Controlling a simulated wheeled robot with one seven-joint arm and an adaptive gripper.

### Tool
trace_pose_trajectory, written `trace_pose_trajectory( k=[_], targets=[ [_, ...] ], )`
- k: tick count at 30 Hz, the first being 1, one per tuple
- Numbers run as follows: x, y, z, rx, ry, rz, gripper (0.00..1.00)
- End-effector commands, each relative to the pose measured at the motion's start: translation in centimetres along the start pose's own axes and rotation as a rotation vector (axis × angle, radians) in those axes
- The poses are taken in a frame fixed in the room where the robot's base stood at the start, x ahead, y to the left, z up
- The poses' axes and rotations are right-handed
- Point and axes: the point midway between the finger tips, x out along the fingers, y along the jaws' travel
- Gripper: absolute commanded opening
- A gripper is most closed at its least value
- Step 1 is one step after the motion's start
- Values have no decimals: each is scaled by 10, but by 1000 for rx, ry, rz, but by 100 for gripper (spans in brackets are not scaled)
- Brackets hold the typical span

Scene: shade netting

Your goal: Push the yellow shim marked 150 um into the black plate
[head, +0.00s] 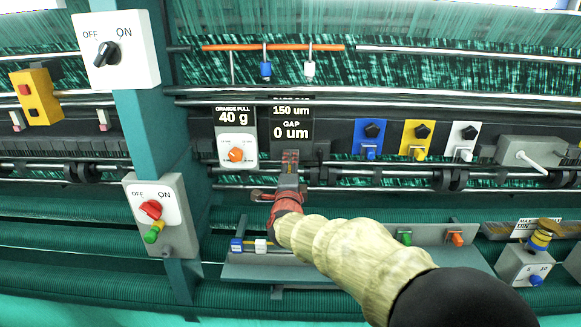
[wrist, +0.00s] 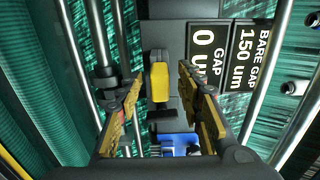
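In the wrist view a small yellow block (wrist: 160,82), which looks like the yellow shim, lies against dark machine parts between my two fingers. Its 150 um marking cannot be read here. My gripper (wrist: 161,70) is open, with one finger on each side of the block and visible space between. In the head view my gripper (head: 290,160) is just below the black sign (head: 291,123) reading 150 um and gap 0 um, and it hides the shim. A dark plate (wrist: 160,117) shows below the yellow block; I cannot tell how deep the block sits in it.
Blue (head: 369,137), yellow (head: 416,138) and white (head: 462,140) switch boxes stand to the right. Metal rails cross above and below my gripper. A grey tray (head: 255,271) lies beneath, with small coloured pieces.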

Motion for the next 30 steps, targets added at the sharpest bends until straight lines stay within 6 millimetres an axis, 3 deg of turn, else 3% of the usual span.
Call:
trace_pose_trajectory(
  k=[8,21,30],
  targets=[
    [-9,0,0,0,0,0,37],
    [-89,0,1,1,-2,-1,37],
    [-118,0,0,0,0,0,37]
  ],
)
